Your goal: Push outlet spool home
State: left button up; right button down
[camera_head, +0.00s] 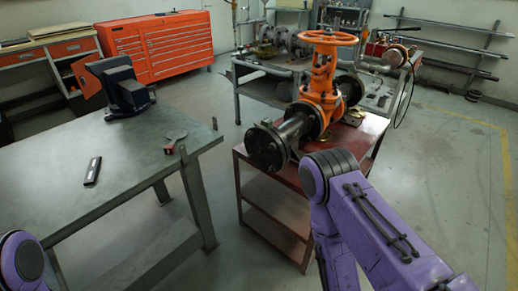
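An orange gate valve (322,85) with a round handwheel (330,37) stands upright on a dark red cart. A black flanged spool (290,133) extends from its near left side, with a wide round end flange facing me. Another black flanged part (349,88) shows on the valve's far right side. I cannot tell which is the outlet spool, or whether a gap is left at either joint. My purple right arm rises in front of the cart, its bend just right of the near flange. Neither of my grippers shows. Only a piece of my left arm is at the lower left.
The red cart (373,137) has lower shelves. A grey workbench (130,160) at left holds a vise (121,88), a small tool (176,138) and a dark bar (92,171). Behind are a pipe-laden table and an orange tool chest (158,47). Floor at right is clear.

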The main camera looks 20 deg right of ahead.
aim_at(296, 127)
jog(key=z, duration=0.2)
jog(key=i, duration=1.2)
jog(key=u, duration=0.35)
